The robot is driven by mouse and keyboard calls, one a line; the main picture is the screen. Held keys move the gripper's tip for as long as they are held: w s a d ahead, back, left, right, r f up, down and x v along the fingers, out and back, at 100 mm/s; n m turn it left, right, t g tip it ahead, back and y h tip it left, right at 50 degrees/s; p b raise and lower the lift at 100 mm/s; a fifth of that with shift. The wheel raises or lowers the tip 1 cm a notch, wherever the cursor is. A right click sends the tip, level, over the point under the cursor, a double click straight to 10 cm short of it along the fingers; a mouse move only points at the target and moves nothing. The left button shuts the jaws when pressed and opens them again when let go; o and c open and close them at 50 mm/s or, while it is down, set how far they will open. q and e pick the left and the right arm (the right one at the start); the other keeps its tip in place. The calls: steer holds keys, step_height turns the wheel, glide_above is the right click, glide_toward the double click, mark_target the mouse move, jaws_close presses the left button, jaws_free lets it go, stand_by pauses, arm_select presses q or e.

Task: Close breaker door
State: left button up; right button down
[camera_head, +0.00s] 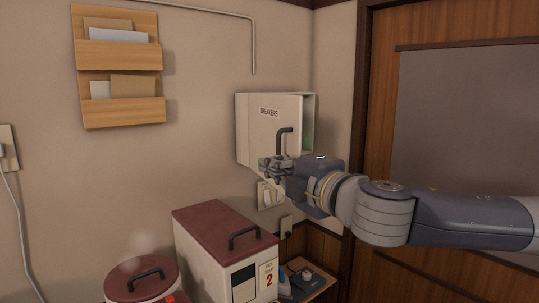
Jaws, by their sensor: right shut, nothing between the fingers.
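The breaker box (308,125) is mounted on the wall near the corner. Its cream door (258,122), labelled "BREAKERS", stands partly open, with a gap along its right side. A dark handle (283,141) is on the door's right part. My right gripper (266,168) is shut and empty at the door's lower right, just below the handle. Whether its fingers touch the door is unclear. My right arm comes in from the right and hides part of the box's lower edge. My left gripper is not in view.
A box with a dark red lid (222,222) and a round red-lidded container (142,279) stand below. Wall switches (268,195) are under the breaker box. A wooden letter rack (119,67) hangs at the left. A wooden door (382,85) is at the right.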

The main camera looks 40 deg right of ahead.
steer(key=w+d+p, duration=0.4)
steer(key=w, duration=0.4)
steer(key=shift+p, duration=0.4)
stand_by(0.5)
steer(key=shift+f, duration=0.1)
steer(key=shift+s+d, duration=0.15)
steer(key=shift+d, duration=0.1)
